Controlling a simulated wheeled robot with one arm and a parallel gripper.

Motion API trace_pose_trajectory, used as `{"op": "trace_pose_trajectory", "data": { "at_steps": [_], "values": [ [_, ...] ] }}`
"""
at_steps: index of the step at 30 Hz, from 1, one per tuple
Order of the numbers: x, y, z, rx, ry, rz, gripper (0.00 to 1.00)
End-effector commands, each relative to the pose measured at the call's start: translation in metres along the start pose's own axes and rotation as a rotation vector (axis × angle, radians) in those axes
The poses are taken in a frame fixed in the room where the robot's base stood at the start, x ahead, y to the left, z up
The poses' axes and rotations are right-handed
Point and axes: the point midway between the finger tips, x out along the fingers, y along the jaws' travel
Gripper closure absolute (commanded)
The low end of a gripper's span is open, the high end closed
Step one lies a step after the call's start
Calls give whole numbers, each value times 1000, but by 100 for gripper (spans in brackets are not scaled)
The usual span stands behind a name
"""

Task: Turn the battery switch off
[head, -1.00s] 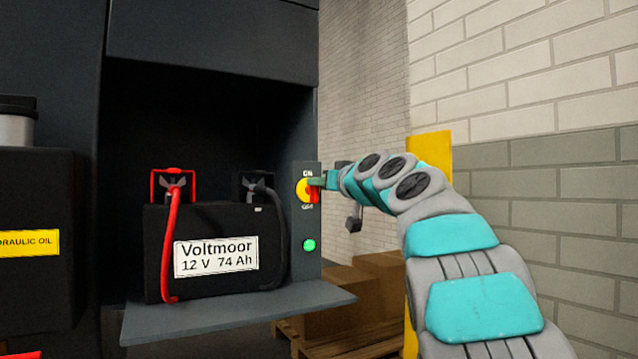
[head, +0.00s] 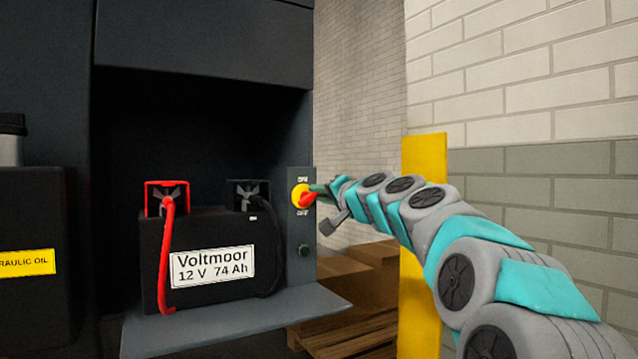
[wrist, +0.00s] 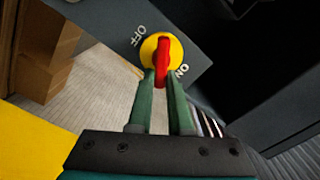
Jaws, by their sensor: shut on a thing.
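The battery switch (head: 297,190) is a yellow disc with a red handle (head: 308,200) on a dark panel, with ON above it and OFF below. In the head view the handle slants from lower left to upper right. In the wrist view the disc (wrist: 176,54) carries the red handle (wrist: 161,62), which stands nearly upright in the picture between the OFF and ON labels. My gripper (head: 317,190) reaches the switch from the right. Its green fingers (wrist: 161,84) are closed on the lower end of the handle, one on each side. A round indicator lamp (head: 304,250) below is dark.
A black battery (head: 215,240) with red and black cables stands on a shelf (head: 240,318) left of the switch. A yellow post (head: 424,240) rises near my arm. Boxes (head: 345,285) sit on a pallet behind. A hydraulic oil tank (head: 30,220) is at far left.

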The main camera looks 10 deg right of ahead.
Motion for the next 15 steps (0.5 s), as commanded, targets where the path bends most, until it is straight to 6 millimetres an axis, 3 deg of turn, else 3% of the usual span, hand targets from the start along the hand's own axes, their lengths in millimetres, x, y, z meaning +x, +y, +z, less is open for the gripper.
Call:
{"op": "trace_pose_trajectory", "data": {
  "at_steps": [1, 15],
  "values": [
    [4, 2, 10, 46, -27, 7, 100],
    [4, 7, 12, 436, -25, 9, 100]
  ]
}}
